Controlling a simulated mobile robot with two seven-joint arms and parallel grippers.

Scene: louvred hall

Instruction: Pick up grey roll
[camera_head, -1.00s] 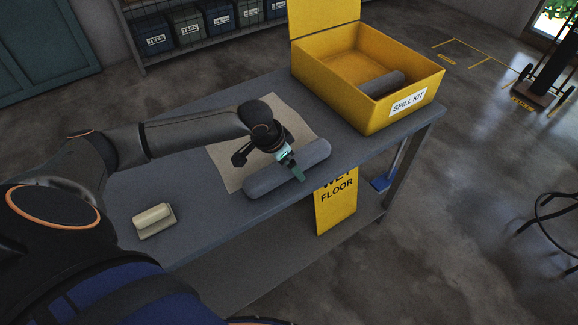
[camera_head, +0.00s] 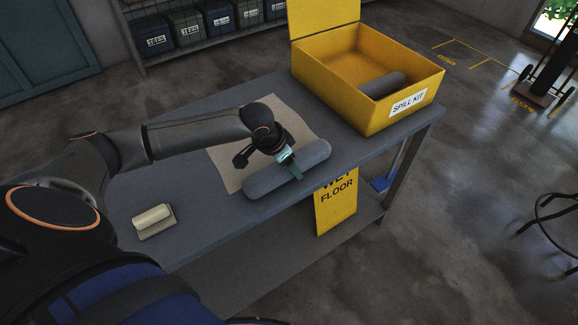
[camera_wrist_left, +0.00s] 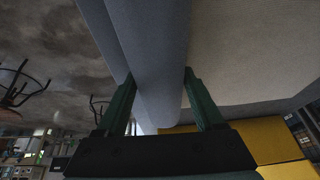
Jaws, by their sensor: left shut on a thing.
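The grey roll (camera_head: 262,180) is a long, soft-looking cylinder lying along the front edge of the grey table (camera_head: 190,220), partly over a beige sheet (camera_head: 226,160). My left gripper (camera_head: 294,170) reaches down over the roll near its middle and is shut on it. In the left wrist view the roll (camera_wrist_left: 150,50) runs between the two green fingers (camera_wrist_left: 160,105), one on each side. I cannot tell whether the roll is clear of the table. My right gripper is not in view.
An open yellow spill kit box (camera_head: 348,100) with another dark grey roll (camera_head: 383,84) inside stands at the table's far right. A yellow wet floor sign (camera_head: 336,208) stands below the front edge.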

